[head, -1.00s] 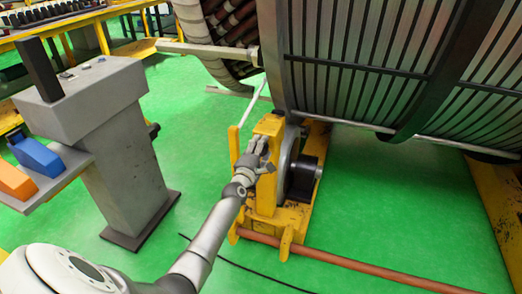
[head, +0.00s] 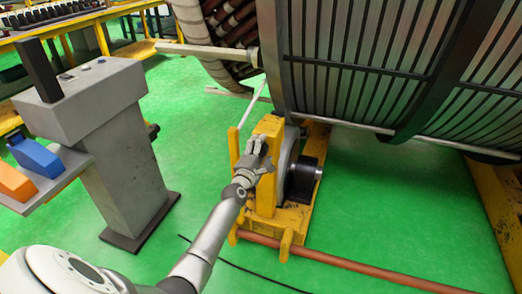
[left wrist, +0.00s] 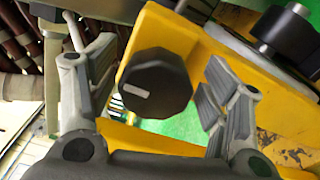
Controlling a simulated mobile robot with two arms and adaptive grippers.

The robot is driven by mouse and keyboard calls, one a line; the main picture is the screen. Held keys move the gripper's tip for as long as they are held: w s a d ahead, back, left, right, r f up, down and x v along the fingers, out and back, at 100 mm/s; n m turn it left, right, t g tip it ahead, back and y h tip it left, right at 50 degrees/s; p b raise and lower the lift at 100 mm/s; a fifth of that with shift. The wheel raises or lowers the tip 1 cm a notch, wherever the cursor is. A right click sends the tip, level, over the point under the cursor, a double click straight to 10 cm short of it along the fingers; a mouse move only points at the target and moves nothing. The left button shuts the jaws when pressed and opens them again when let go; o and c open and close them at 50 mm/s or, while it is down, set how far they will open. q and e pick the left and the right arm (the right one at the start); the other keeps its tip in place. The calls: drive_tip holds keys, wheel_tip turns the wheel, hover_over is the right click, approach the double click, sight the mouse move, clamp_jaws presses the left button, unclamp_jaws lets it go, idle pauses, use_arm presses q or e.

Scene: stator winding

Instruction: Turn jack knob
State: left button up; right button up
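The jack knob (left wrist: 156,83) is a black, many-sided knob with a pale mark on its face. In the left wrist view it sits on the yellow jack (left wrist: 160,32), between the two fingers of my left gripper (left wrist: 155,95). The fingers are apart, with a gap on each side of the knob. In the head view my left gripper (head: 257,155) is at the left side of the yellow jack (head: 268,190), and the knob is hidden behind it. My right gripper is not in view.
A large stator (head: 350,70) rests above and behind the jack. A grey pedestal (head: 120,150) stands to the left, with blue (head: 35,157) and orange (head: 15,182) parts on its side shelf. A reddish-brown rod (head: 350,267) runs low across the green floor.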

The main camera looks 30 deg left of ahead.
use_arm(q)
drive_tip(key=v, duration=1.2)
drive_tip(key=shift+r, duration=0.1)
idle(0.4)
